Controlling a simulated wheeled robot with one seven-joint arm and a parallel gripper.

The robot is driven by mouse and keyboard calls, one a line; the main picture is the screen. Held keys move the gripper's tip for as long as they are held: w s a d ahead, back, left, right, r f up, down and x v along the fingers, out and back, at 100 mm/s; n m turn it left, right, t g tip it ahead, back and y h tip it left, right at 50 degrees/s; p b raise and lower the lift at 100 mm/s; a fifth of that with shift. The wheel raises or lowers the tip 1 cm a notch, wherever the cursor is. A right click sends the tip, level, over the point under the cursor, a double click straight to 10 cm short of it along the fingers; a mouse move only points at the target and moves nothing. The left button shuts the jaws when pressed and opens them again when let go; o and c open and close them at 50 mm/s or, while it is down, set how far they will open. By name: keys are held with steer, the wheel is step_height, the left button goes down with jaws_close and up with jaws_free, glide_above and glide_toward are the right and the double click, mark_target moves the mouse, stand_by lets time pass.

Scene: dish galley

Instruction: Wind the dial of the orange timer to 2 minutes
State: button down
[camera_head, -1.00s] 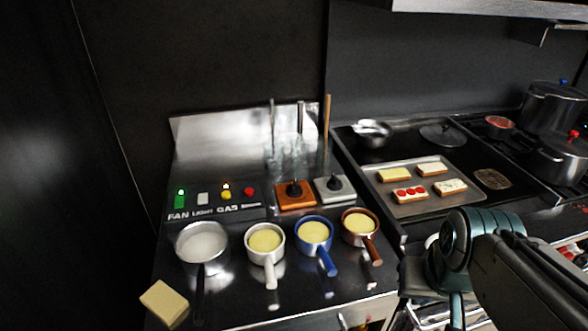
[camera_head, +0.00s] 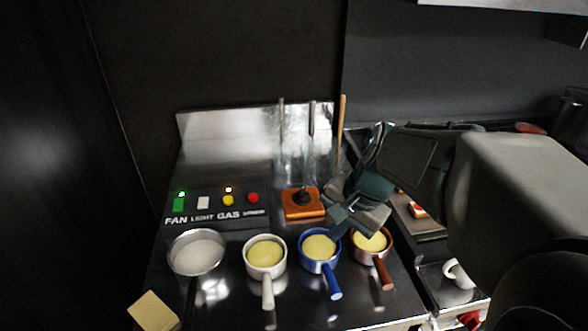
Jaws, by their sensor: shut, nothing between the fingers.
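The orange timer (camera_head: 290,212) sits on the steel counter, right of the switch panel, with a black dial (camera_head: 304,197) on top. My gripper (camera_head: 334,226) is just right of it, above the blue and brown pans, pointing down and left. Its fingers look shut and empty. It is apart from the timer in the picture; its exact height is unclear. The grey timer beside the orange one is hidden behind my gripper. The dial's setting is too small to read.
Several pans stand in front: a steel pan (camera_head: 197,253), a white pan (camera_head: 265,253), a blue pan (camera_head: 311,263) and a brown pan (camera_head: 384,259). The panel (camera_head: 205,206) has green, white, yellow and red controls. Upright utensils (camera_head: 341,125) stand behind. A yellow block (camera_head: 153,312) lies front left.

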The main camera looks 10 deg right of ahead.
steer(key=w+d+f+m+t+y+b, duration=0.1)
steer(key=w+d+f+m+y, duration=0.2)
steer(key=w+m, duration=0.6)
steer(key=m+t+y, duration=0.2)
steer(key=m, duration=0.4)
glide_toward(303, 198)
step_height(303, 198, down, 4)
steer(key=shift+w+r+b, duration=0.1)
steer(key=shift+b, duration=0.25)
steer(key=w+a, duration=0.2)
steer(key=a, duration=0.1)
steer(key=shift+f+p, duration=0.25)
steer(key=shift+p, duration=0.15)
steer(key=shift+w+a, duration=0.25)
steer(key=shift+a, duration=0.1)
